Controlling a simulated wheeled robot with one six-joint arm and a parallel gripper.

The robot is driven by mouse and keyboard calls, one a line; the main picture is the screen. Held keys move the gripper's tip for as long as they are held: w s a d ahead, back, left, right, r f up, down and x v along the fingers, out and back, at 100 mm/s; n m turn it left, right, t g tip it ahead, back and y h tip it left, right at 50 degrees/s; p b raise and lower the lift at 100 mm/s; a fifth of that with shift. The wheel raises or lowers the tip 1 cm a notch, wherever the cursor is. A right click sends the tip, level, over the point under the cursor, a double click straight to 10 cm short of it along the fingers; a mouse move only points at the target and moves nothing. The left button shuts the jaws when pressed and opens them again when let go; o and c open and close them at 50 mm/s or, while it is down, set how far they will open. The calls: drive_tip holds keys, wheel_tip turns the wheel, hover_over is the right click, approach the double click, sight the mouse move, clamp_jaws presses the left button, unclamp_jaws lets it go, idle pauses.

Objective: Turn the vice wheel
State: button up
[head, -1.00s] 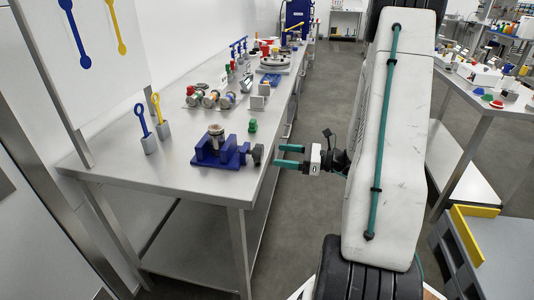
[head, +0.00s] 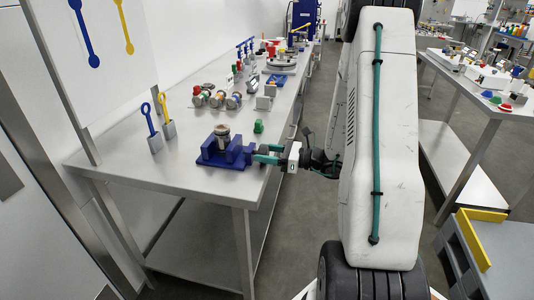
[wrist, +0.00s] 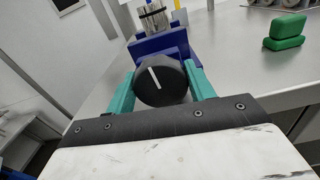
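The blue vice (head: 212,158) sits at the near edge of the steel bench, with a metal cylinder (head: 222,134) upright in it. Its black wheel (wrist: 160,84) with a white line faces me in the wrist view, the line tilted a little left of upright. My gripper (head: 267,153) reaches in from the right at the bench edge. In the wrist view my gripper (wrist: 163,88) has its teal fingers open, one on each side of the wheel. I cannot tell whether they touch it. In the head view the fingers mostly hide the wheel.
A green block (head: 258,127) stands behind the vice and also shows in the wrist view (wrist: 285,32). Blue (head: 154,142) and yellow (head: 168,128) looped tools stand in holders at the left. Several metal cylinders lie farther back. The aisle to the right is clear floor.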

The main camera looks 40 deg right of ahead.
drive_tip(key=shift+c, duration=1.2)
drive_tip(key=shift+d+m, duration=0.1)
drive_tip(key=shift+m, duration=2.3)
drive_tip(key=o, duration=1)
drive_tip(key=shift+w, duration=0.1)
